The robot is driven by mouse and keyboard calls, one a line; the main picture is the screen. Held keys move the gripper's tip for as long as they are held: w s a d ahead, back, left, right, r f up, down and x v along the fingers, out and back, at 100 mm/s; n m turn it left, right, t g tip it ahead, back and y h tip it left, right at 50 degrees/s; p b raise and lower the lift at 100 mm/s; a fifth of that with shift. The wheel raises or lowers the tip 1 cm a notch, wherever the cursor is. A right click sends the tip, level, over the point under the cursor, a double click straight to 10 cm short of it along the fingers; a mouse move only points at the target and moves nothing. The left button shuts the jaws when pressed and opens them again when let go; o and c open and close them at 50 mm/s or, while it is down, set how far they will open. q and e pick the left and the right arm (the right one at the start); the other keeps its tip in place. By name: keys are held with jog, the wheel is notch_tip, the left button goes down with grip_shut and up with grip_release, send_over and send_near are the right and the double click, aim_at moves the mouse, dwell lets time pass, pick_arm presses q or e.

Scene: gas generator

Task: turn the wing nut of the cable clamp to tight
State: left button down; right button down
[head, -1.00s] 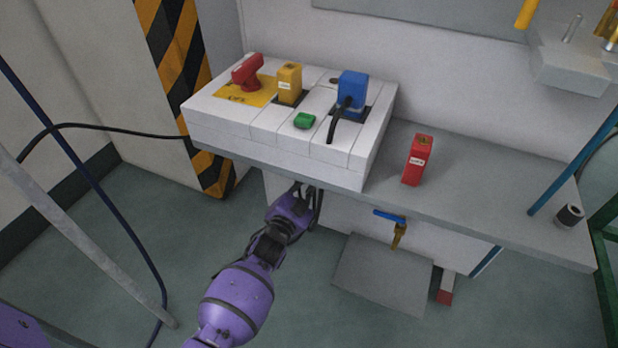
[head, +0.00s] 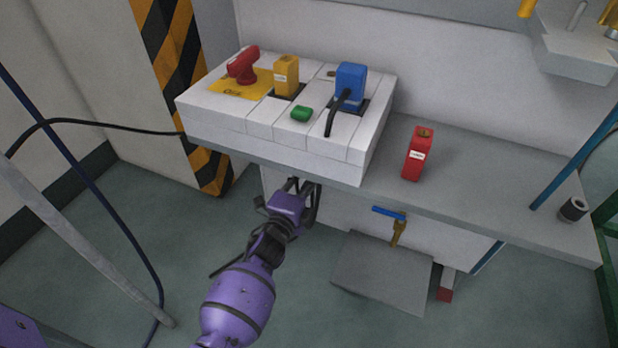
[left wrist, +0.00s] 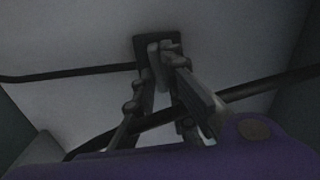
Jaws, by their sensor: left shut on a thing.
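My left gripper (head: 305,185) reaches up to just below the front edge of the grey shelf, under the white panel box. In the left wrist view its fingers (left wrist: 161,70) converge on a small dark fitting (left wrist: 146,44) on a pale surface, which looks like the cable clamp. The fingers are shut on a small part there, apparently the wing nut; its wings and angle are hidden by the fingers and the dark. A black cable (left wrist: 70,74) runs from the left to the fitting. The clamp is hidden in the head view. My right gripper is not in view.
The panel box carries a red switch (head: 243,66), yellow block (head: 286,75), green button (head: 302,114) and blue plug (head: 350,83). A red block (head: 418,155) stands on the shelf (head: 480,180). A blue-handled valve (head: 390,212) is right of my gripper.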

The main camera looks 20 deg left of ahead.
pick_arm(q)
jog(key=shift+f+m, duration=0.15)
jog(key=shift+m, duration=0.45)
jog(key=c, duration=1.8)
grip_release()
jog(key=shift+a, duration=0.1)
jog(key=s, duration=1.2)
jog(key=shift+a, duration=0.15)
